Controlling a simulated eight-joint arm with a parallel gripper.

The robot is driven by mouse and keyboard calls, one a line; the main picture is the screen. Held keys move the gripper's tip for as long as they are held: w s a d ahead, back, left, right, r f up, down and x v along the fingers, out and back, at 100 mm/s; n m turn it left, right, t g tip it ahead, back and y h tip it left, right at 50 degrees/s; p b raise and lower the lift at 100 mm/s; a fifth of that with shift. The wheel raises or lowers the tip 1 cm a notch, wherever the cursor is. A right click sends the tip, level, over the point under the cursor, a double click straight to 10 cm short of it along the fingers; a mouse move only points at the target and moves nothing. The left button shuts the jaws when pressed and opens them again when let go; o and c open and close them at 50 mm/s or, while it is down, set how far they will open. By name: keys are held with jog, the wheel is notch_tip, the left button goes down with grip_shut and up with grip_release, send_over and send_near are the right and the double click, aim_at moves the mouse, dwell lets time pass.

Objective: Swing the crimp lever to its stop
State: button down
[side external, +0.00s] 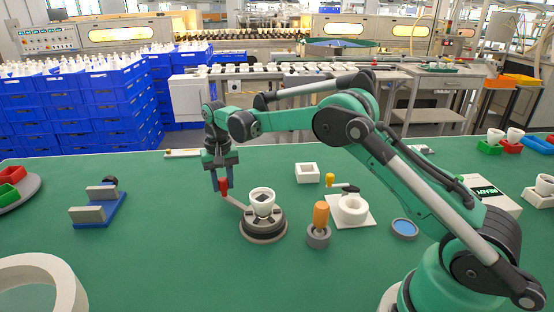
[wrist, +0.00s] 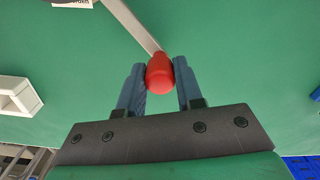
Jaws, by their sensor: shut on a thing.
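The crimp lever is a pale flat bar with a red knob (side external: 224,186) at its outer end. It reaches out to the left from a round dark grey crimp base (side external: 264,229) in the side view. A white cup-shaped piece (side external: 262,198) with a dark top opening sits in that base. My gripper (side external: 222,187) points down and is shut on the red knob. In the wrist view the red knob (wrist: 160,74) lies between the two blue fingers (wrist: 160,85), and the bar (wrist: 136,26) runs away toward the upper left.
An orange-handled tool (side external: 321,216) stands right of the base, near a white ring fixture (side external: 351,208) with a small lever. A white square frame (side external: 307,172) lies behind. A blue bracket (side external: 98,210) is at left. The green table in front of the base is clear.

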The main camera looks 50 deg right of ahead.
jog(key=shift+d+m, duration=0.4)
jog(key=shift+d, duration=0.3)
jog(key=c, duration=0.6)
grip_release()
jog(key=shift+o, duration=0.2)
jog(key=shift+r, duration=0.1)
jog(key=shift+r, duration=2.75)
